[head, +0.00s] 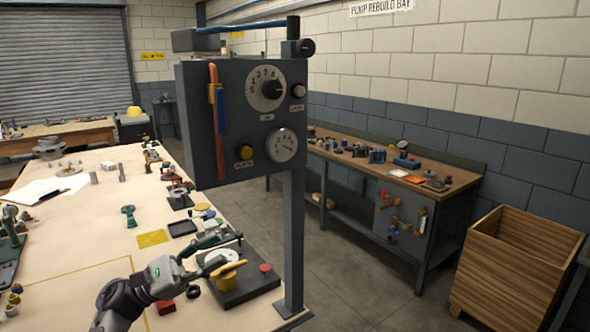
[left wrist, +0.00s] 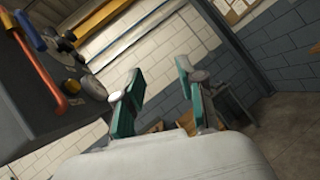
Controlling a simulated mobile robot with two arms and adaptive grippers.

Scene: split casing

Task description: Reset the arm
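My left gripper (head: 226,250) reaches in from the lower left over the front part of the long pale table (head: 85,245). Its two green-padded fingers are spread, and it also shows in the left wrist view (left wrist: 160,78) with nothing between the fingers. In the head view it overlaps a black base plate (head: 250,287) bearing a yellow part, a pale disc and a red button. Whether it touches any of these cannot be told. My right gripper is in neither view.
A grey control box (head: 228,140) with dials stands on a post (head: 293,240) just beyond my left gripper; it shows at the left in the left wrist view (left wrist: 30,110). A workbench (head: 455,172) and a wooden crate (head: 515,270) stand at right. Small parts lie along the table.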

